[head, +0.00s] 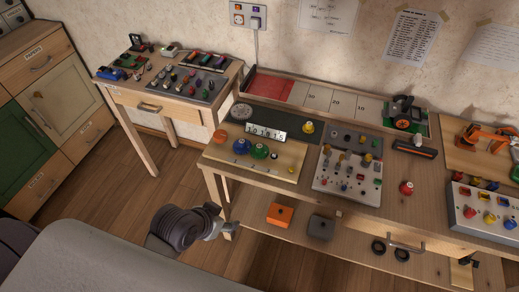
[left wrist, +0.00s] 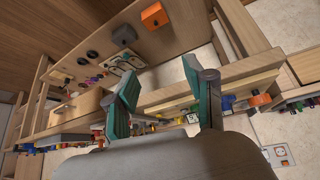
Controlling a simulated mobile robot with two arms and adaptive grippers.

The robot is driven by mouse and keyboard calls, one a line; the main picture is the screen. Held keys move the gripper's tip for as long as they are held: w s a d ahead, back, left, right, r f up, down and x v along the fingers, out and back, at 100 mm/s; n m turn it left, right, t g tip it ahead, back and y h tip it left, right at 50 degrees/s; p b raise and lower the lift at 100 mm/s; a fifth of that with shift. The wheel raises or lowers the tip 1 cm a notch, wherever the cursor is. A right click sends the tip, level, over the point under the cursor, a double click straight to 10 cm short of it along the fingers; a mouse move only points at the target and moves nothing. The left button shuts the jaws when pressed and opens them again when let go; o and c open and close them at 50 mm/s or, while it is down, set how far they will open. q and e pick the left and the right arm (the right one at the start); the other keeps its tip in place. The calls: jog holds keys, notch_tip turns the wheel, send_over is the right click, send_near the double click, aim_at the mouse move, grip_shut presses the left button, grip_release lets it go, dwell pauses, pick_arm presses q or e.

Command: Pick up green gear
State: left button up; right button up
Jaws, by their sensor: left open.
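The green gear (head: 259,151) is a small round piece on the wooden board (head: 232,160) at the left end of the workbench, right of the blue gear (head: 241,146). My left gripper (head: 223,219) is open and empty, in front of the bench, lower and nearer than the board. In the left wrist view its two fingers (left wrist: 160,78) stand apart with nothing gripped between them. That view is turned over; the blue gear (left wrist: 227,102) shows beside a finger, and I cannot make out the green gear surely. My right gripper is in neither view.
An orange piece (head: 220,136) and a number display (head: 266,132) are near the gears. A grey panel with knobs (head: 347,190) stands to the right. An orange box (head: 280,215) and a grey box (head: 320,227) lie on the lower shelf. Floor is free left of the bench.

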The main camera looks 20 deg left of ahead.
pick_arm(q)
jog(key=w+r+m+t+h, duration=0.1)
jog(key=w+r+t+h, duration=0.15)
jog(key=w, duration=0.45)
jog(key=t, duration=0.4)
send_near(258, 147)
jog(key=x, duration=0.2)
jog(key=r+x, duration=0.1)
jog(key=x, duration=0.2)
jog(key=shift+w+d, duration=0.1)
jog(key=shift+w, duration=0.05)
jog(key=shift+f+x, duration=0.25)
jog(key=shift+x, duration=1.2)
jog(key=shift+f+x, duration=0.2)
jog(key=shift+x, duration=1.2)
jog(key=shift+s, duration=0.2)
jog(key=c, duration=1)
